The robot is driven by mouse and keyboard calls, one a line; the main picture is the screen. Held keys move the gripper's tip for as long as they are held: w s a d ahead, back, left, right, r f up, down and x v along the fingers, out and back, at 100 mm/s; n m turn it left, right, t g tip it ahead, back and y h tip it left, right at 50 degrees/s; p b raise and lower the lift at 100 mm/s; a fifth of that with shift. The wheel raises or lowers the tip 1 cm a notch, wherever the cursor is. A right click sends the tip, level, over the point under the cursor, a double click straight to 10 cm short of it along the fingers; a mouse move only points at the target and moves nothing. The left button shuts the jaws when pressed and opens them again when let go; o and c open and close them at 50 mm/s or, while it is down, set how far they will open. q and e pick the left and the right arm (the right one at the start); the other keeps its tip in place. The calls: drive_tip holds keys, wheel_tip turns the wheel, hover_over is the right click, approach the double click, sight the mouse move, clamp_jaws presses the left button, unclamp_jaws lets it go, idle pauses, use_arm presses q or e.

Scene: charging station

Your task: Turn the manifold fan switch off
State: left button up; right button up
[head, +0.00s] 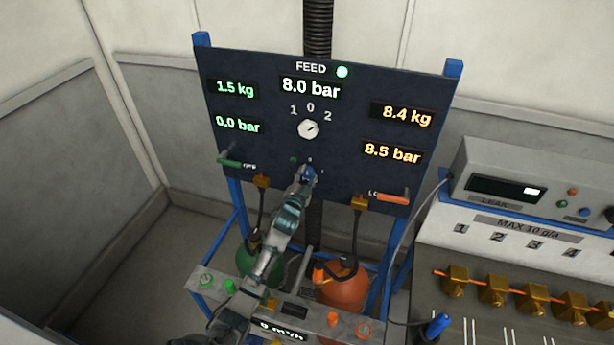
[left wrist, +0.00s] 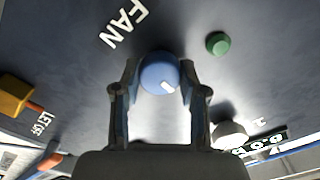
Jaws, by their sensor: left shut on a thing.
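The fan switch is a round blue knob with a white mark (left wrist: 158,75) on the dark panel (head: 262,95), next to the FAN lettering (left wrist: 124,22). In the head view the blue knob (head: 308,171) sits low in the middle of the panel. My left gripper (left wrist: 158,92) is shut on the knob, one finger on each side. In the left wrist view the white mark points to the lower right. A round green lamp or button (left wrist: 218,43) is beside the knob. The arm hides the FAN lettering in the head view. My right gripper is not in view.
Above is a white selector knob (head: 308,129) marked 1, 0, 2. A green handle (head: 229,162) and an orange handle (head: 392,198) flank the switch. Green and orange cylinders (head: 343,285) stand below. A leak-test unit (head: 520,185) is at right.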

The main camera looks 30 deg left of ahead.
use_arm(q)
drive_tip(key=shift+f, duration=0.3)
drive_tip(key=o, duration=0.9)
drive_tip(key=shift+o, duration=1.2)
drive_tip(key=shift+w+a, duration=0.1)
drive_tip(key=shift+w, duration=0.05)
drive_tip(key=v, duration=1.2)
drive_tip(key=shift+a+f, duration=0.1)
drive_tip(key=shift+f, duration=0.05)
